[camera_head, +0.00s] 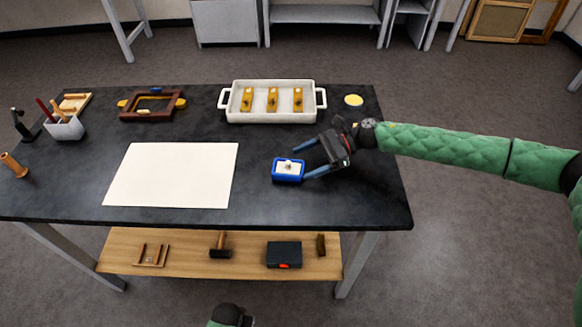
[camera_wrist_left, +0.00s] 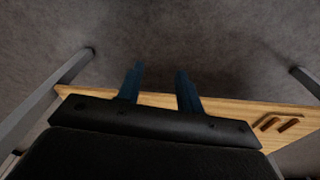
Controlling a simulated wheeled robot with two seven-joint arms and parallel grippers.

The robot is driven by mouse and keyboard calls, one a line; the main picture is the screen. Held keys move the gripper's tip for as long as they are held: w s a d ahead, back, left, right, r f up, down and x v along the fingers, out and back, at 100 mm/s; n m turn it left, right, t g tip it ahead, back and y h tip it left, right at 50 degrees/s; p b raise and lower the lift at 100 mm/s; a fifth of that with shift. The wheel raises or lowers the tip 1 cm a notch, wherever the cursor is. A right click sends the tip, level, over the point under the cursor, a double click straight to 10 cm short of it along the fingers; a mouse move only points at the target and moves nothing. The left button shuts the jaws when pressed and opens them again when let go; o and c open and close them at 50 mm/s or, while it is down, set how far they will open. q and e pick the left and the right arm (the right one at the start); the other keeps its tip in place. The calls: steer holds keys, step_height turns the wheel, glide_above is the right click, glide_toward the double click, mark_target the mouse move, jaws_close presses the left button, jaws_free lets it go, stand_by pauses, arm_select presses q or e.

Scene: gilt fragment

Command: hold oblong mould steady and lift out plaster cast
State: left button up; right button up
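The blue oblong mould (camera_head: 288,179) sits on the dark tabletop, right of the white sheet. The pale plaster cast (camera_head: 287,165) lies in it, with a small grey knob-like part on top. My right gripper (camera_head: 300,163) is open just right of the mould, its two blue fingers pointing left and spread apart; I cannot tell whether they touch the mould. My left gripper (camera_wrist_left: 157,74) is open and empty in the left wrist view, low by the wooden shelf, away from the mould. In the head view its fingers do not show.
A white tray (camera_head: 271,118) with several gilded pieces stands at the back. The white sheet (camera_head: 172,175) lies left of the mould. The wooden shelf (camera_head: 190,263) below holds tools.

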mark_target(298, 166)
steer(key=shift+s+a+f, duration=0.25)
steer(key=shift+s+f, duration=0.05)
steer(key=shift+f, duration=0.15)
steer(key=shift+b+x, duration=0.65)
steer(key=shift+x, duration=0.55)
steer(key=shift+w+a, duration=0.15)
steer(key=shift+a, duration=0.1)
arm_select(q)
step_height(298, 166, up, 7)
steer(key=w, duration=0.1)
steer(key=shift+w+d, duration=0.15)
steer(key=shift+d, duration=0.15)
arm_select(e)
steer(key=shift+r, duration=0.1)
arm_select(q)
steer(key=shift+f, duration=0.15)
arm_select(e)
steer(key=shift+c, duration=0.2)
steer(key=c, duration=0.3)
steer(key=o, duration=0.7)
steer(key=shift+c, duration=0.2)
